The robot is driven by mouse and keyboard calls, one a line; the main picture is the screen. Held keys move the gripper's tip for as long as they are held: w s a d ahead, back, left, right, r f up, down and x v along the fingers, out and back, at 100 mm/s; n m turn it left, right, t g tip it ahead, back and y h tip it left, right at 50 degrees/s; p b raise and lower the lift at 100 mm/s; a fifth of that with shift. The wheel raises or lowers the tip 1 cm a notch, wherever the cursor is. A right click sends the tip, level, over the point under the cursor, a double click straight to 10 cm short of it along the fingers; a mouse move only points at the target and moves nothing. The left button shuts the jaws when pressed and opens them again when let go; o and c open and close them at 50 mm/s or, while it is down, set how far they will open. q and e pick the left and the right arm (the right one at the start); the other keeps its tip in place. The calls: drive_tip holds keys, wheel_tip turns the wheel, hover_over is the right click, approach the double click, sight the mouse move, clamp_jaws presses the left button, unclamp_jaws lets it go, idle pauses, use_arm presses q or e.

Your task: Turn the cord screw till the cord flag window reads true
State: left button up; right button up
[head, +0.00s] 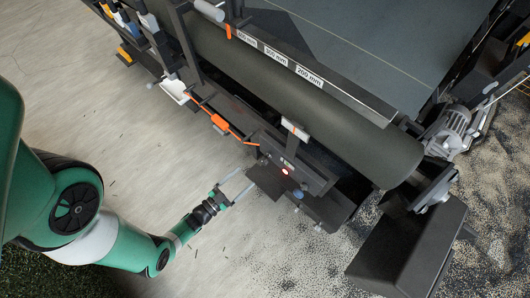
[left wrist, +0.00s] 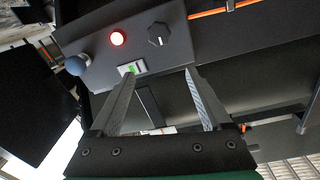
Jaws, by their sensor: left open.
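My left gripper (head: 243,181) is open and empty, its two long fingers pointing at a dark control panel (head: 300,172) on the machine's side. In the left wrist view the fingertips (left wrist: 159,74) stand just below the panel (left wrist: 185,50), apart from each other. The panel carries a small white window with a green patch (left wrist: 131,68), near the left fingertip; its reading is too small to tell. A black knob with a white mark (left wrist: 158,34) sits above the gap. I cannot tell which part is the cord screw. My right gripper is out of view.
A red light (left wrist: 118,38) glows on the panel, also visible in the head view (head: 285,171). A blue-grey ball knob (left wrist: 77,65) juts out at its left. An orange cord (head: 221,124) runs along the machine beside a large roller (head: 300,95). Bare floor (head: 130,150) lies left.

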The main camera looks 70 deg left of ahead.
sight(262, 162)
use_arm(q)
drive_tip(key=shift+n+y, duration=0.3)
drive_tip(key=shift+y, duration=0.1)
drive_tip(key=w+a+f+b, duration=0.1)
drive_tip(key=w, duration=0.2)
drive_tip(key=w+a+f+b, duration=0.1)
drive_tip(key=w+a, duration=0.1)
drive_tip(key=w, duration=0.1)
drive_tip(key=w+a+b, duration=0.1)
drive_tip(key=w+a, duration=0.1)
drive_tip(key=w, duration=0.1)
drive_tip(key=shift+w+f, duration=0.4)
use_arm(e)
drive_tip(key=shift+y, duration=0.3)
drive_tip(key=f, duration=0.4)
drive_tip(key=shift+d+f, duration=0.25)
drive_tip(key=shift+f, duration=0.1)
use_arm(q)
clamp_jaws()
